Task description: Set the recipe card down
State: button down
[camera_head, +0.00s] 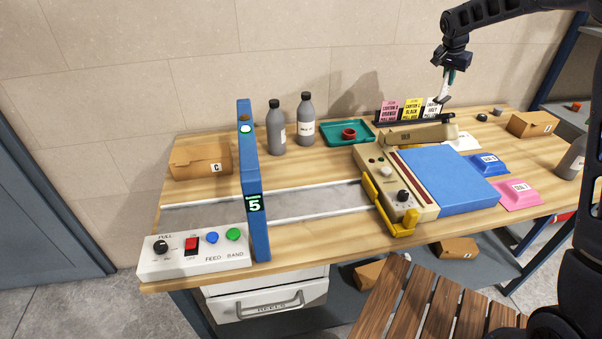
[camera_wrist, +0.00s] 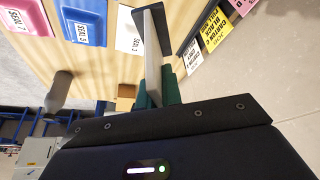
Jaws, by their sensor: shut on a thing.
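My gripper (camera_head: 449,77) is above the back right of the table, near the card rack (camera_head: 385,121). It is shut on a thin pale grey piece with a dark end (camera_head: 442,98). The wrist view shows this piece (camera_wrist: 156,52) nearly edge-on between green fingers (camera_wrist: 160,90); I see no print on it and cannot tell whether it is a card. Pink (camera_head: 390,110), yellow (camera_head: 412,108) and white (camera_head: 432,107) printed cards stand in the rack. The held piece's dark end overlaps the white card in the head view; contact cannot be told.
The cream press with a blue top (camera_head: 445,178) fills the middle right. Blue (camera_head: 487,164) and pink (camera_head: 518,195) seal pieces lie to its right, and a white one (camera_head: 462,141) behind. A teal tray (camera_head: 333,132), grey bottles (camera_head: 306,120) and a carton (camera_head: 200,162) stand left. Bare wood shows at right.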

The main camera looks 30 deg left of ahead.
jog(key=s+a+n+y, duration=0.1)
jog(key=s+a+n, duration=0.2)
jog(key=s+a, duration=1.6)
jog(key=s+a+n+y, duration=0.2)
jog(key=s+a+n, duration=0.2)
jog(key=s+a, duration=1.5)
jog(key=shift+s+d+f, duration=0.7)
jog(key=shift+f, duration=2.6)
jog(key=shift+s+d+f, duration=0.65)
jog(key=shift+s+f, duration=0.1)
jog(key=shift+f, duration=2.55)
jog(key=shift+s+d+f, duration=0.7)
jog(key=shift+f, duration=2.6)
jog(key=shift+f, duration=0.1)
jog(key=c, duration=1.7)
grip_release()
jog(key=shift+c, duration=0.2)
jog(key=shift+o, duration=0.9)
